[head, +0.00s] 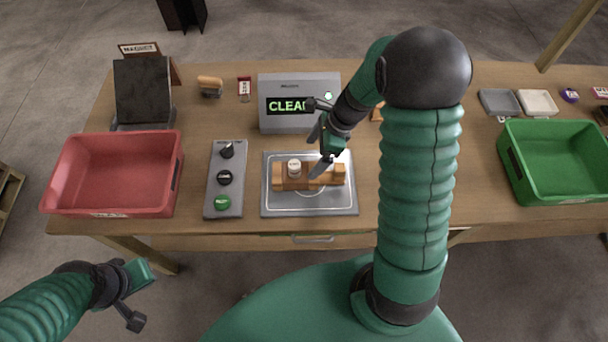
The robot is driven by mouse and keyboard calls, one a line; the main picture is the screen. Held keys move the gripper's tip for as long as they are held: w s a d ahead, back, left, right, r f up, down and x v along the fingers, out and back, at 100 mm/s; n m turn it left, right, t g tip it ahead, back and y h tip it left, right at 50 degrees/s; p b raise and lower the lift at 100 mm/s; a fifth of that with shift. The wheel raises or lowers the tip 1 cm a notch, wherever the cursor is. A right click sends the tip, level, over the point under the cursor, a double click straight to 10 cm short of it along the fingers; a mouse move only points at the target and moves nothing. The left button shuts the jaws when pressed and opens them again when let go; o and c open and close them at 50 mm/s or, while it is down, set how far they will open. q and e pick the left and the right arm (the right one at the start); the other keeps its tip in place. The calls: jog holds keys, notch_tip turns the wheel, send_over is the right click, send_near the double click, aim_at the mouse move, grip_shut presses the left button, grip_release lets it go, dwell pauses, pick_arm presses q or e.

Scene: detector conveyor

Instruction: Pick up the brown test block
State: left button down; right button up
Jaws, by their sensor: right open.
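The brown test block (286,184) lies crosswise on the grey metal plate (270,206) in the middle of the table. A small white round piece (294,167) shows at its upper left part. My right gripper (320,160) is open over the right half of the block, with one finger reaching down across it and hiding part of it. I cannot tell whether the finger touches the block. My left gripper (142,296) is open and empty, low at the left, in front of the table and away from the block.
The detector box (270,88), its screen partly hidden, stands behind the plate. A button panel (225,178) is left of the plate. A red bin (112,173) stands at left and a green bin (560,190) at right. Bare table lies right of the plate.

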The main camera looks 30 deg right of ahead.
aim_at(305, 171)
jog(key=shift+x, duration=0.95)
jog(key=shift+s+f, duration=0.15)
jog(key=shift+f, duration=0.25)
jog(key=a+f, duration=0.2)
jog(key=f, duration=0.1)
jog(key=a+f, duration=0.1)
jog(key=shift+f, duration=0.5)
jog(key=shift+d, duration=0.5)
jog(key=c, duration=0.7)
jog(key=shift+a, duration=0.35)
jog(key=c, duration=1.2)
pick_arm(q)
jog(key=shift+s+a+f, duration=0.15)
jog(key=shift+s+a, duration=0.05)
jog(key=shift+s, duration=0.05)
pick_arm(e)
jog(key=shift+o, duration=0.2)
jog(key=shift+d, duration=0.15)
pick_arm(q)
jog(key=shift+d, duration=0.1)
pick_arm(e)
jog(key=shift+r, duration=0.15)
